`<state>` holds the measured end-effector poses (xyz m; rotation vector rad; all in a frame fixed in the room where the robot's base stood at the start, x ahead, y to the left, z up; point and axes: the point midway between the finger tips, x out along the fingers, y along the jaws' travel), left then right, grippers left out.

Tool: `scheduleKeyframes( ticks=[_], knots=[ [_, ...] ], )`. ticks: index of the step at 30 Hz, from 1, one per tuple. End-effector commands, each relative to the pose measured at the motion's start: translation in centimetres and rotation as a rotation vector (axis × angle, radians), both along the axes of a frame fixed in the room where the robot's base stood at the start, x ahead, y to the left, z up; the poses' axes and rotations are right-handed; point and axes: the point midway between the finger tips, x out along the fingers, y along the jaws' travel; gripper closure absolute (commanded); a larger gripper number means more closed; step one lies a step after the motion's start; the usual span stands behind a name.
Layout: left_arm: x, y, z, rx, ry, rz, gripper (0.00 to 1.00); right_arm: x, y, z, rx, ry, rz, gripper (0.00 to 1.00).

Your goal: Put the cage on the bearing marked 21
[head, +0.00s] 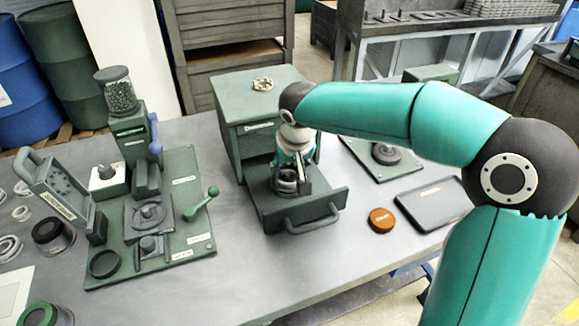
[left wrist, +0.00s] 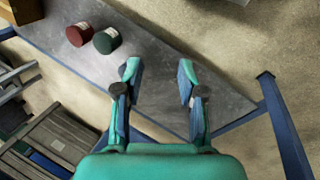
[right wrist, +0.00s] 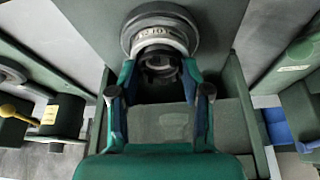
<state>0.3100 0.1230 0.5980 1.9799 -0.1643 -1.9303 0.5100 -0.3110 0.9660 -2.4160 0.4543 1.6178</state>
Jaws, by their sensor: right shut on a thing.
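My right gripper (head: 292,170) reaches down into the pulled-out drawer (head: 325,205) of a green box. Its fingers show in the right wrist view (right wrist: 160,80), shut on a dark notched ring (right wrist: 160,64) that looks like the cage. Right beside it is a grey disc with a pale band (right wrist: 160,42), perhaps a bearing, whose mark looks like 10. I cannot tell whether they touch. I cannot read a mark 21 anywhere. My left gripper (left wrist: 158,75) is open and empty in the left wrist view, and it is outside the head view.
A brass-coloured ring (head: 262,84) lies on the box. A green grinder stand (head: 150,215) with a blue knob stands left. An orange-brown puck (head: 381,220) and dark tray (head: 435,203) lie right. Several rings are at the far left.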

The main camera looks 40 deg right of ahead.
Motion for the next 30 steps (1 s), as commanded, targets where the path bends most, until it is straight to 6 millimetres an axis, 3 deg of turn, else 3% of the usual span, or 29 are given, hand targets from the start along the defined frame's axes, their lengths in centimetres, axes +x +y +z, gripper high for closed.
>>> scheduleKeyframes(
  ticks=[6,7,12,24,30],
  knots=[
    [0.0,0.0,-0.3,0.000,0.000,0.000,0.60,0.0,0.0,-0.3,0.000,0.000,0.001,0.63],
    [0.0,0.0,-0.3,0.000,0.000,0.000,0.60,0.0,0.0,-0.3,0.000,0.000,0.001,0.50],
    [0.0,0.0,-0.2,0.000,0.000,0.000,0.60,0.0,0.0,-0.2,0.000,0.001,0.001,0.27],
    [0.0,0.0,0.1,0.000,0.000,0.000,0.60,-0.1,0.0,0.4,0.000,-0.001,0.000,0.27],
    [0.0,0.0,0.2,0.000,0.000,0.000,0.60,-1.0,0.4,3.0,-0.001,-0.004,0.001,0.27]
  ],
)
